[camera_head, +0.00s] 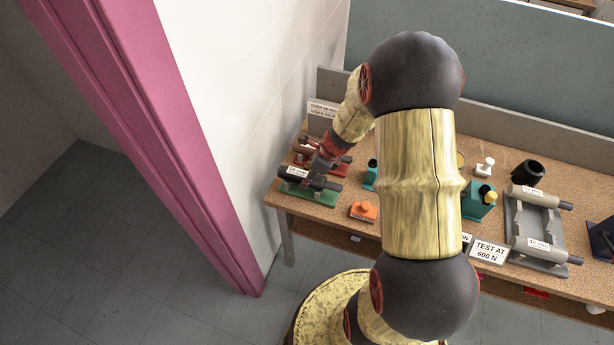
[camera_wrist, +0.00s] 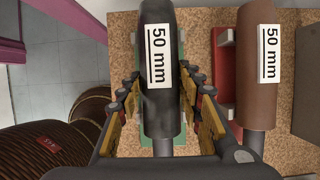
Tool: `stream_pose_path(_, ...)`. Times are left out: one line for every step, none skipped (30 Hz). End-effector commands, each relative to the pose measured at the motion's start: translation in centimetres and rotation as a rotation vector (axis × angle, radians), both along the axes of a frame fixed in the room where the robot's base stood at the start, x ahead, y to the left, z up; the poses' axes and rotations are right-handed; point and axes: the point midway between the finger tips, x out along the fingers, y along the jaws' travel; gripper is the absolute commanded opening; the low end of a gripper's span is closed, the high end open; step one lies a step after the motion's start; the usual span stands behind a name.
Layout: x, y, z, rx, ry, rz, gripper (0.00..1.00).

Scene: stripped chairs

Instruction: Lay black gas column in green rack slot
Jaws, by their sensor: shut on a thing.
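The black gas column (camera_wrist: 160,110) with a white "50 mm" label lies lengthwise between the fingers of my gripper (camera_wrist: 161,92) in the wrist view. My gripper is shut on it. The green rack (camera_wrist: 147,143) shows beneath the column, mostly hidden by it. In the head view my gripper (camera_head: 319,166) is over the left end of the bench, and the black column (camera_head: 325,183) lies along the green rack (camera_head: 318,197). I cannot tell whether the column rests fully in the slot.
A red rack (camera_wrist: 225,75) with a brown "50 mm" column (camera_wrist: 258,95) is close on the right in the wrist view. An orange block (camera_head: 363,211), teal blocks and a grey cradle (camera_head: 537,220) stand along the bench. A white wall (camera_head: 240,110) is left of the bench.

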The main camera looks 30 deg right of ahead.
Motion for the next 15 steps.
stream_pose_path(0.10,-0.05,-0.02,-0.001,-0.002,0.000,0.00)
stream_pose_path(0.10,-0.05,-0.07,-0.001,-0.002,0.000,0.00)
stream_pose_path(0.10,-0.05,-0.14,-0.001,-0.002,0.000,0.00)
stream_pose_path(0.10,-0.05,-0.19,-0.001,-0.002,0.000,0.00)
stream_pose_path(0.10,-0.05,-0.24,-0.001,-0.002,-0.001,0.00)
stream_pose_path(0.10,-0.05,-0.30,-0.001,-0.002,-0.001,0.00)
stream_pose_path(0.10,-0.05,-0.36,-0.001,-0.002,0.000,0.00)
stream_pose_path(0.10,-0.05,-0.40,-0.001,-0.002,-0.001,0.00)
stream_pose_path(0.10,-0.05,-0.47,-0.001,-0.002,-0.001,0.00)
stream_pose_path(0.10,-0.05,-0.52,-0.001,-0.002,-0.001,0.00)
stream_pose_path(0.10,-0.05,-0.56,-0.001,-0.002,-0.001,0.00)
stream_pose_path(0.10,-0.05,-0.55,-0.001,-0.002,-0.001,0.37)
stream_pose_path(0.10,-0.05,-0.53,-0.001,-0.002,-0.001,0.39)
stream_pose_path(0.10,-0.05,-0.52,-0.001,-0.002,-0.001,0.41)
stream_pose_path(0.09,-0.04,-0.52,-0.001,-0.002,-0.001,0.43)
